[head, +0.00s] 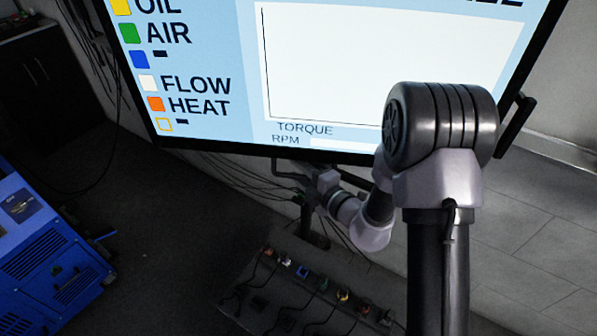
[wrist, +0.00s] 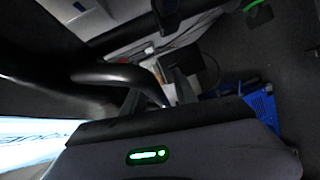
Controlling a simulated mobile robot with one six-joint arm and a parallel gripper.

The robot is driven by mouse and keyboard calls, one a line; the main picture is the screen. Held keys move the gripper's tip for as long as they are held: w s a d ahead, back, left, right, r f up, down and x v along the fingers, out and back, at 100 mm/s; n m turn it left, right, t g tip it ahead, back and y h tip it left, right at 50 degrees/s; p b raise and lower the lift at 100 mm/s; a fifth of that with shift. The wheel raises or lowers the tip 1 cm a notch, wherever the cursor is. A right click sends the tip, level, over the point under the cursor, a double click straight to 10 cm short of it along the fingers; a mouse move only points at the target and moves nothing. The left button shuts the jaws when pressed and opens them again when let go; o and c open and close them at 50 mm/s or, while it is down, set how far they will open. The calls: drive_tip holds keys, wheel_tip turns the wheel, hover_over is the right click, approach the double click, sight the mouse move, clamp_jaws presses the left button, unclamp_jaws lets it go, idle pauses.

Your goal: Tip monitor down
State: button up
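The monitor (head: 390,60) fills the top of the head view, its lit screen facing me and its bottom edge sloping slightly down to the right. A dark handle (head: 515,122) stands out at its right side. My arm crosses in front of the lower right of the screen, and its far links reach under the bottom edge. My gripper (head: 308,186) is by that edge, small and partly hidden among dark tubes. In the wrist view a bright strip of the screen (wrist: 35,135) shows at lower left, and a dark curved bar (wrist: 125,76) crosses close by.
A floor panel (head: 290,290) with several coloured connectors and cables lies below the monitor. A blue machine (head: 50,250) stands at lower left, and a dark cabinet (head: 45,80) behind it. Cables hang behind the monitor. Tiled floor at right is clear.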

clamp_jaws()
idle(1.4)
